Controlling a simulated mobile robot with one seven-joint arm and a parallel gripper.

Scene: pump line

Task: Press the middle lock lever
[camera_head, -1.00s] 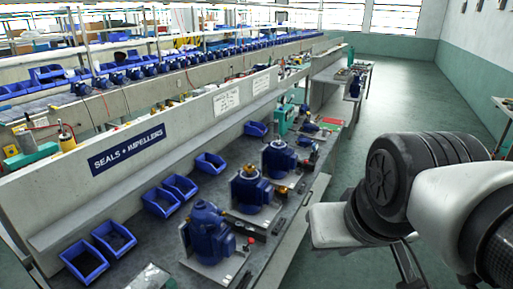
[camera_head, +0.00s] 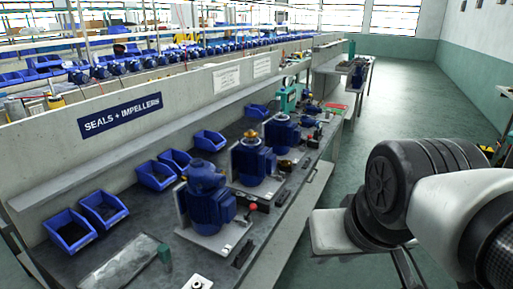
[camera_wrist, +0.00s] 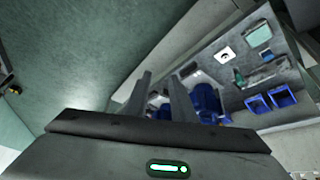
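Three blue pumps stand in a row on the bench in the head view: the near pump (camera_head: 207,197), the middle pump (camera_head: 252,160) and the far pump (camera_head: 281,133). Small fittings sit beside them, including a red knob (camera_head: 252,208) by the near pump and a brass-coloured part (camera_head: 285,165) by the middle one. They are too small to tell which is the middle lock lever. My gripper (camera_wrist: 160,76) shows two grey fingers apart with nothing between them in the wrist view. Blue pumps (camera_wrist: 207,103) appear beyond them. In the head view, my arm is right of the bench, clear of the pumps.
Blue bins (camera_head: 103,208) line the back of the bench below a low wall with a "SEALS + IMPELLERS" sign (camera_head: 120,113). Open green floor (camera_head: 415,105) lies right of the bench.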

